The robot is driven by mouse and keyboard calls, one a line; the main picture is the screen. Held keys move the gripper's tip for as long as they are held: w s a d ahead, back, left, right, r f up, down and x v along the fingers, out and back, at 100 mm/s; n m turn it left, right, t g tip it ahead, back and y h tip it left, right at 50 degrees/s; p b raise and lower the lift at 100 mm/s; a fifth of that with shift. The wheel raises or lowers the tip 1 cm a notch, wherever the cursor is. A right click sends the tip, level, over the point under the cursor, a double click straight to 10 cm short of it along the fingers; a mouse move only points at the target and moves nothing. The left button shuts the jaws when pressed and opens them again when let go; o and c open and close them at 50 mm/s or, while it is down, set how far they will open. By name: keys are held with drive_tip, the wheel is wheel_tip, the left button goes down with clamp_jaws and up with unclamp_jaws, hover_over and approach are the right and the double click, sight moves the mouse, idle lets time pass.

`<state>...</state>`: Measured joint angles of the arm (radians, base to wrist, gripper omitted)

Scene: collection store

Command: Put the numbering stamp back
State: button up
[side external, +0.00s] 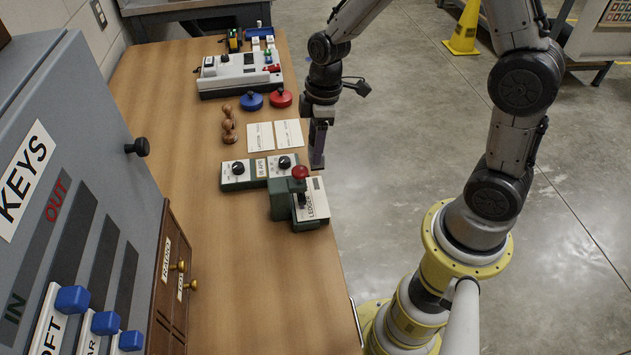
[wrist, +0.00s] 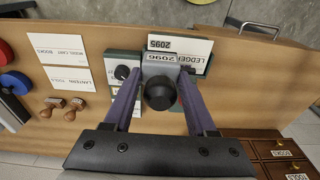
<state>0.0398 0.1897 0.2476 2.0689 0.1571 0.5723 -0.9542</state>
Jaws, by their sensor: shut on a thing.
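The numbering stamp is a grey block with a round black knob (wrist: 160,93) and the number 2096 on its face. In the wrist view it sits between the two purple fingers of my gripper (wrist: 163,76), which are shut on it. In the side view my gripper (side external: 318,148) points down near the table's right edge, behind the green device with a red knob (side external: 300,173); the held stamp is hard to make out there. A white LEDGER card (side external: 315,199) lies at that device; the wrist view shows its number 2095, partly covered by the stamp.
Two green dial boxes (side external: 236,175) stand left of the device. White cards (side external: 260,136), wooden hand stamps (side external: 228,124), blue (side external: 251,101) and red (side external: 281,98) round pads and a white console (side external: 240,73) lie farther back. A grey key cabinet (side external: 75,190) stands left. The table's middle front (side external: 250,270) is clear.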

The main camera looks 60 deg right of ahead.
drive_tip(key=shift+r, duration=0.15)
drive_tip(key=w+a+r, duration=0.2)
drive_tip(key=w+r, duration=0.1)
drive_tip(key=w, duration=0.9)
drive_tip(key=w+f, duration=0.3)
drive_tip(key=w, duration=0.1)
drive_tip(key=w+a+f, duration=0.1)
drive_tip(key=w+f, duration=0.2)
drive_tip(key=w, duration=0.2)
drive_tip(key=w+f, duration=0.3)
drive_tip(key=w, duration=0.2)
drive_tip(key=shift+a+f, duration=0.2)
drive_tip(key=shift+a, duration=0.05)
drive_tip(key=shift+w+f, duration=0.15)
drive_tip(key=shift+f, duration=1.65)
drive_tip(key=shift+f, duration=0.1)
